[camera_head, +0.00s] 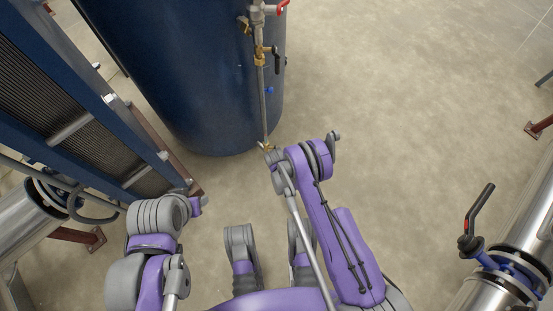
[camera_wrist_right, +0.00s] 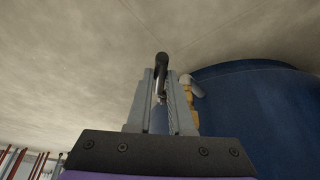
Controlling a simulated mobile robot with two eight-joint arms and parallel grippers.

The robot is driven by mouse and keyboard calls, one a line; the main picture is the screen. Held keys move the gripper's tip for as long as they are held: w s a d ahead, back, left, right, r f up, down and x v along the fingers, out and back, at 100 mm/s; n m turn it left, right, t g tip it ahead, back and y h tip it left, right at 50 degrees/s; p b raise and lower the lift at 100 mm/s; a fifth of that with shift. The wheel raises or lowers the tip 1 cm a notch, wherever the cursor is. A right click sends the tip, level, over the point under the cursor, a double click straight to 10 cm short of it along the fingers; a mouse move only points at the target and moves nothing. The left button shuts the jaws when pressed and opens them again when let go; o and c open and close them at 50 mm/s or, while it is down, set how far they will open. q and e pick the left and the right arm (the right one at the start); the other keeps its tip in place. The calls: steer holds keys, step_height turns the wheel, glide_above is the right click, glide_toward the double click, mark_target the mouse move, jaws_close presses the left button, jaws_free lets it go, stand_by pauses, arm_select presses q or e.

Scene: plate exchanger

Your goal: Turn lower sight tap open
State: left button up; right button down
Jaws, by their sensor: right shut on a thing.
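The sight pipe (camera_head: 262,95) runs down the front of the blue tank (camera_head: 205,85). A small brass tap (camera_head: 267,147) sits at its lower end, mostly hidden by my right gripper (camera_head: 271,155). In the right wrist view, my right gripper (camera_wrist_right: 160,75) is shut on a black tap lever (camera_wrist_right: 161,60), whose end stands out past the fingertips. A brass fitting (camera_wrist_right: 194,104) shows just right of the fingers, beside the tank (camera_wrist_right: 260,100). My left arm is folded at the lower left; its fingers do not show.
Higher on the pipe are another brass tap with a black lever (camera_head: 277,62) and a red-handled valve (camera_head: 281,7). The plate exchanger (camera_head: 50,90) stands at the left. A steel pipe with a black-handled valve (camera_head: 478,215) is at the right. The floor between is clear.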

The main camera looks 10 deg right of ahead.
steer(key=shift+w+d+r+g, duration=0.1)
steer(key=shift+w+r+g, duration=0.25)
steer(key=shift+r+g, duration=0.4)
steer(key=shift+w+d+r+g+y, duration=0.1)
steer(key=shift+w+r+g+y, duration=0.2)
steer(key=shift+g, duration=0.75)
steer(key=shift+w+r+g+y, duration=0.1)
steer(key=shift+w+r+g, duration=0.25)
steer(key=shift+g, duration=0.65)
steer(key=c, duration=0.8)
jaws_free()
steer(key=shift+r, duration=0.1)
step_height(320, 180, up, 11)
steer(key=w+p, duration=0.1)
steer(key=p, duration=0.1)
steer(key=shift+p, duration=0.35)
